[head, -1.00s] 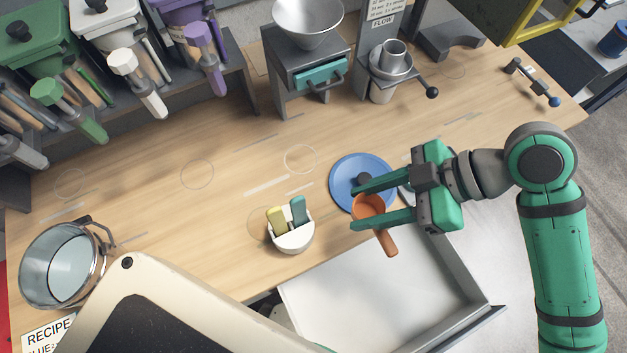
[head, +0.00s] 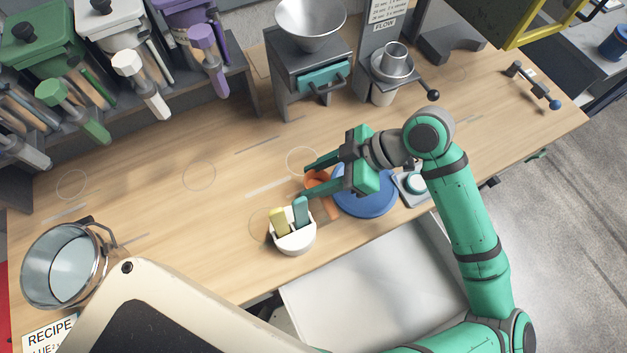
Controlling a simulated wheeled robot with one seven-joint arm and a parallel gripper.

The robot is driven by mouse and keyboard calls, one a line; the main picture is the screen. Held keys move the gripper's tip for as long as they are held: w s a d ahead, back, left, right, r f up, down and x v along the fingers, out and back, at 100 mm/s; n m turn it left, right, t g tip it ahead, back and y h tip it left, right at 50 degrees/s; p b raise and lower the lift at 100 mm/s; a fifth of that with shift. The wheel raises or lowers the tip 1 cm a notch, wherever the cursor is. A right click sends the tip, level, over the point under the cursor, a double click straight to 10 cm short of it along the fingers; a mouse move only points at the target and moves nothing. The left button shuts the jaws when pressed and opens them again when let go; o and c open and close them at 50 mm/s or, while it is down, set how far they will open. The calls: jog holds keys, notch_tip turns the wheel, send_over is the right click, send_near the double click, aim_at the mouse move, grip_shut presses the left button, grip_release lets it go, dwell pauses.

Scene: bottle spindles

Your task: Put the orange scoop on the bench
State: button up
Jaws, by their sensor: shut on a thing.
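The orange scoop (head: 331,207) is between the two green fingers of my gripper (head: 305,182). My gripper is shut on it, and its fingers point left. The scoop is partly hidden by the lower finger. It shows over the wooden bench (head: 225,140), just left of the blue round lid and behind the white holder. I cannot tell whether the scoop touches the bench top.
A white holder (head: 296,241) with a yellow and a teal handle stands close in front of my gripper. The blue lid (head: 368,200) lies to the right, partly under my gripper. An open drawer (head: 370,285) is in front. A glass jug (head: 62,265) stands at left. The bench's middle left is clear.

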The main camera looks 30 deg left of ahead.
aim_at(311, 184)
jog(key=shift+a+f, duration=0.2)
jog(key=f, duration=0.3)
jog(key=shift+w+a+f, duration=0.15)
jog(key=shift+w+a, duration=0.05)
jog(key=o, duration=1.2)
jog(key=shift+c, duration=0.2)
